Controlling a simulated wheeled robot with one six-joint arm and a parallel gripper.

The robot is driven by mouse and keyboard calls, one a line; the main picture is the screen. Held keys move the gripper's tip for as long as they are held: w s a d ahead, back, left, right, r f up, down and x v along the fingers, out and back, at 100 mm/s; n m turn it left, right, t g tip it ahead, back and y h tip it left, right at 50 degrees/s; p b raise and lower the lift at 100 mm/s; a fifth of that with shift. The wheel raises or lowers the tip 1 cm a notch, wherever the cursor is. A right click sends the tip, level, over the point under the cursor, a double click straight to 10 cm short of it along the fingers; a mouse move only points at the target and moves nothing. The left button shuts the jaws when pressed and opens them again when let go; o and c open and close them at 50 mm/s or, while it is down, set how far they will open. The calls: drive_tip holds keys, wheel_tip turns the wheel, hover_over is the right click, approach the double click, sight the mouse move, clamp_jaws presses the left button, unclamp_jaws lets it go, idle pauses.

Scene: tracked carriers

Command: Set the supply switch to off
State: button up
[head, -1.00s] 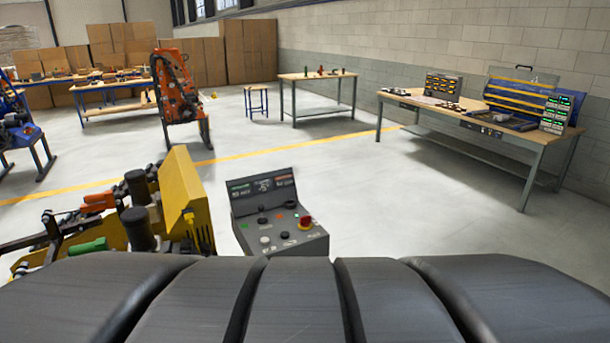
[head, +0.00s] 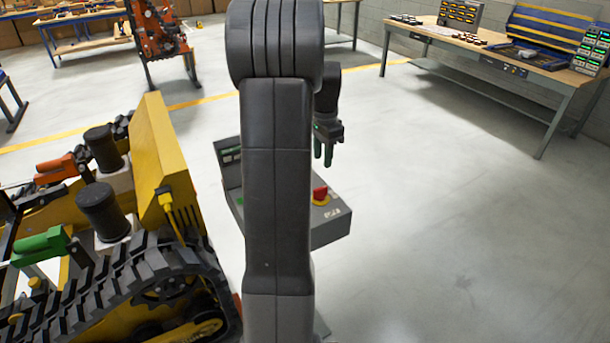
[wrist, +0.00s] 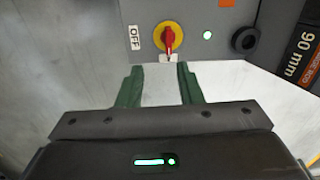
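The supply switch is a red handle on a round yellow plate, in the upper middle of the wrist view (wrist: 168,36); it also shows in the head view (head: 320,194). Its handle points down in the wrist view, onto a white label that it partly covers. A white OFF label (wrist: 135,38) lies left of the switch. The switch sits on a grey control box (head: 328,224), partly hidden behind my arm. My gripper (wrist: 158,72), with green fingers, is open and empty, apart from the switch. In the head view my gripper (head: 323,150) is above the box.
A yellow tracked carrier (head: 165,160) with black cylinders and green and orange handles stands left of the box. A white lamp (wrist: 207,35) and a black knob (wrist: 244,40) lie right of the switch. Open floor lies to the right, before a workbench (head: 500,65).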

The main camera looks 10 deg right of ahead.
sight(321, 188)
drive_tip(key=f, duration=0.4)
drive_tip(key=w+f+p, duration=0.1)
drive_tip(key=f, duration=0.4)
drive_tip(key=f+p, duration=0.1)
drive_tip(key=f, duration=0.4)
drive_tip(key=shift+w, duration=0.35)
drive_tip(key=shift+r, duration=0.1)
clamp_jaws()
